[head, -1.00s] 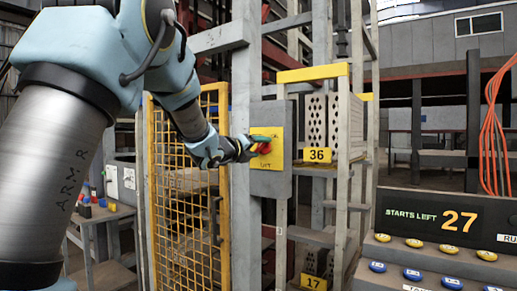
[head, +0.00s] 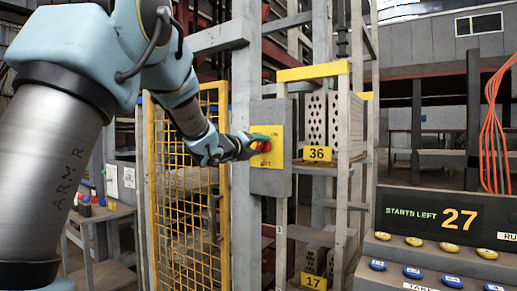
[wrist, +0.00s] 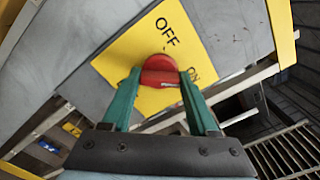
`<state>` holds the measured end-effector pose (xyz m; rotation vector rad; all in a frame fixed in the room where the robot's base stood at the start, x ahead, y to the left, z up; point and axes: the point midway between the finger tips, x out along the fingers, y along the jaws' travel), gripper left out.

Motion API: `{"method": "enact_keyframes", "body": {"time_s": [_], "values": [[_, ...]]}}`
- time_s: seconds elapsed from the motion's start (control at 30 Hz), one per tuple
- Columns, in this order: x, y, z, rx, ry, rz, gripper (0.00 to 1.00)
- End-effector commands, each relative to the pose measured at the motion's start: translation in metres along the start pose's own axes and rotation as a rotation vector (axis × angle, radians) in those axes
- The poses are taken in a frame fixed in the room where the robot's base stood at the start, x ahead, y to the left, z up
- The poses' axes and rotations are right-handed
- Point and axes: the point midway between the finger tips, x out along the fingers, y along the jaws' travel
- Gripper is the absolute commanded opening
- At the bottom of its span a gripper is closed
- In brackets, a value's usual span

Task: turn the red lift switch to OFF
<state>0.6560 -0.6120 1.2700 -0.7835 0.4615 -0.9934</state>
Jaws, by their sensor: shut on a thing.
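The red lift switch (wrist: 160,72) is a round knob on a yellow plate (wrist: 120,65), with OFF printed above it and ON to its right in the wrist view. In the head view the switch (head: 263,145) shows on the yellow plate (head: 275,157) of a grey box. My gripper (wrist: 160,76) has its two green fingers on either side of the knob and is shut on it. In the head view my gripper (head: 258,142) reaches the plate from the left. The knob's exact pointing direction is hard to tell.
A yellow mesh gate (head: 190,190) stands left of the switch box (head: 270,184). A rack with hollow bricks (head: 318,118) and a yellow tag 36 (head: 317,154) is to the right. A console (head: 440,225) reading STARTS LEFT 27 stands at lower right.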

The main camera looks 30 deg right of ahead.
Motion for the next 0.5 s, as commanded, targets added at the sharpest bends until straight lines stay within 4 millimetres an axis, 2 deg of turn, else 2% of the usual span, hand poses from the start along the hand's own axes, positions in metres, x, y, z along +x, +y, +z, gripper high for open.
{"method": "enact_keyframes", "body": {"time_s": [0.5], "values": [[-0.0005, 0.0019, 0.0003, -0.444, -0.002, 0.001, 0.04]]}}
